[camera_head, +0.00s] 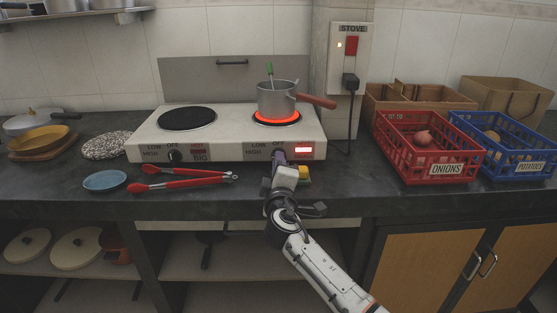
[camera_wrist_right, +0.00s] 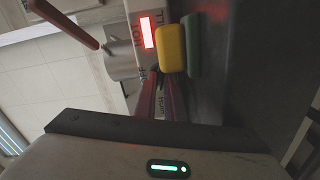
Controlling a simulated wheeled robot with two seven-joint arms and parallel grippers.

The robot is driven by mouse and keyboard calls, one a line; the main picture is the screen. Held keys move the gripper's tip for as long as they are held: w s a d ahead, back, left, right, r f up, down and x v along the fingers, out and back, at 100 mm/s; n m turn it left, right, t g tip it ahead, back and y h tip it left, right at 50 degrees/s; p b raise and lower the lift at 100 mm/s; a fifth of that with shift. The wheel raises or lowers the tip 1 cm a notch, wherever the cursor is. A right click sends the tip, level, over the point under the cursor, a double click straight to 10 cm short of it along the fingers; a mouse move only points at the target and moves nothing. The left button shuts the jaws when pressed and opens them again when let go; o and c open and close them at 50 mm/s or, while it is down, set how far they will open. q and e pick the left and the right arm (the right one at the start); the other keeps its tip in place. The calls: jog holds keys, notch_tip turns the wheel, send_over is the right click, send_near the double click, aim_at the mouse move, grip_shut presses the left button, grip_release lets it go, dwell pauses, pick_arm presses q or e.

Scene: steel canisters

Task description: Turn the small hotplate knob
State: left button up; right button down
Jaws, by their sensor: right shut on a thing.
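The white two-plate stove (camera_head: 225,130) stands on the dark counter. The small hotplate (camera_head: 277,118) on its right glows red under a grey pot (camera_head: 277,98). Its lit red HOT lamp (camera_head: 303,150) also shows in the wrist view (camera_wrist_right: 148,32). My right gripper (camera_head: 279,158) reaches up to the stove's front at the small hotplate's knob, between the LOW/OFF labels and the lamp. Its fingers (camera_wrist_right: 157,98) are shut on the knob, which they mostly hide; the knob's angle cannot be read. The big hotplate's black knob (camera_head: 175,156) is uncovered. My left gripper is not in view.
A yellow and green sponge (camera_wrist_right: 172,48) lies close beside my right gripper. Red tongs (camera_head: 190,182) and a blue dish (camera_head: 104,181) lie left on the counter. The pot's red handle (camera_head: 318,101) sticks out right. A red onion crate (camera_head: 455,160) stands farther right.

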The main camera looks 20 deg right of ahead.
jog(key=n+p, duration=0.1)
jog(key=n, duration=0.1)
jog(key=shift+n, duration=0.3)
jog(key=shift+f+n, duration=0.1)
jog(key=shift+n, duration=0.2)
jog(key=c, duration=1.9)
grip_release()
jog(key=shift+c, duration=0.2)
jog(key=shift+o, duration=0.5)
jog(key=shift+s, duration=0.1)
